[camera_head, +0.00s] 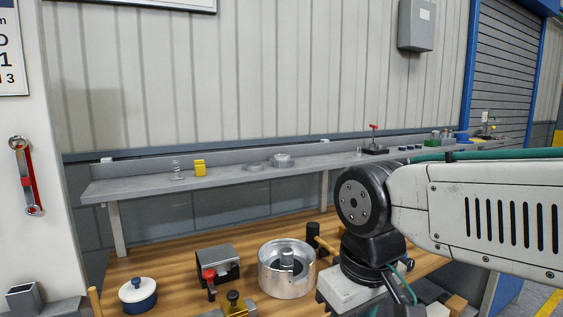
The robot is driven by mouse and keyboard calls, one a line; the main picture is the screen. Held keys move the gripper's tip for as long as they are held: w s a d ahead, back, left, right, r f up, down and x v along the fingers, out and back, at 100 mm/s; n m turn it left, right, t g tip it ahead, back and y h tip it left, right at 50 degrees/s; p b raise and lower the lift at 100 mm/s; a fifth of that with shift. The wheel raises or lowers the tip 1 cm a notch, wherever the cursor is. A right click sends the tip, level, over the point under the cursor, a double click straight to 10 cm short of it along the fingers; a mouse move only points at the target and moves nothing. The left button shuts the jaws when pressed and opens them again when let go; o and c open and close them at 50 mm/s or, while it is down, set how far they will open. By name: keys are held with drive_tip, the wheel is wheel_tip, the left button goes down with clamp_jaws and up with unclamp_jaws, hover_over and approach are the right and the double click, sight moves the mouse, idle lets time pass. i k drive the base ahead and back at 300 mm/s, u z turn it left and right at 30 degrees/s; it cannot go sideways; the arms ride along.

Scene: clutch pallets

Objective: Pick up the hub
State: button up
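A shiny metal drum (272,277) stands upright on the wooden bench, left of my wrist. A shorter metal cylinder (287,258) with a darker flange around it sits inside the drum; it looks like the hub, but I cannot be sure. A smaller silver ring-shaped part (283,160) lies on the grey shelf behind. My arm reaches in from the right, and its black wrist is just right of the drum. The pale body of my gripper (347,293) shows at the bottom edge. Its fingers are hidden or out of frame, so I cannot see whether it holds anything.
A grey block with a red knob (218,266) stands left of the drum, and a brass fitting (235,302) in front. A blue-and-white lidded pot (138,294) is further left. A black cylinder (312,234) stands behind the drum. The shelf (225,177) overhangs the bench's back.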

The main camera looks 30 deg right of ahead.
sight(279, 161)
drive_tip(key=k, duration=0.55)
drive_tip(key=z, duration=1.05)
drive_tip(key=i, duration=1.3)
drive_tip(key=u, duration=0.25)
